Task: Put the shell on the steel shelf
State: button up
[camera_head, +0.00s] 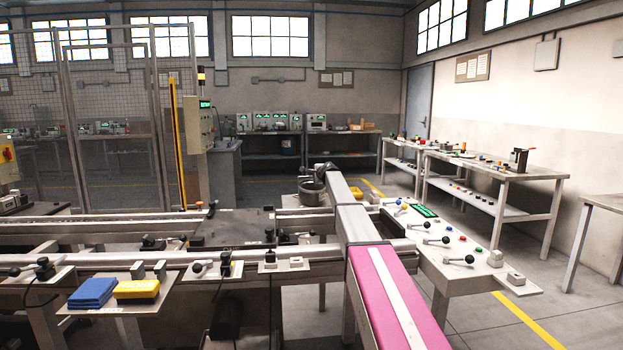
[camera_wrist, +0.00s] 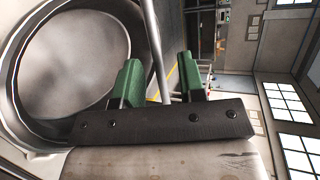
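The shell (camera_head: 311,193) is a round, open-topped grey metal vessel near the middle of the head view, by the end of my arm. In the wrist view the shell (camera_wrist: 75,60) fills the upper left, with its round opening and thick rim facing the camera. My gripper (camera_wrist: 158,70) has two green fingers standing apart beside the shell's right edge. A thin grey strip, seemingly the shell's wall, shows between them, with gaps on both sides. In the head view my gripper (camera_head: 324,170) is small and dark. I cannot tell which shelf is the steel shelf.
A grey bench with a lower shelf (camera_head: 485,205) stands at the right, and a dark bench with shelves (camera_head: 343,152) at the back. A control panel table (camera_head: 455,270) with levers is close at right. Conveyor rails (camera_head: 120,262) run along the left. Open floor lies at right.

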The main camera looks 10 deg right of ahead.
jog(key=v, duration=0.7)
dwell(1.1)
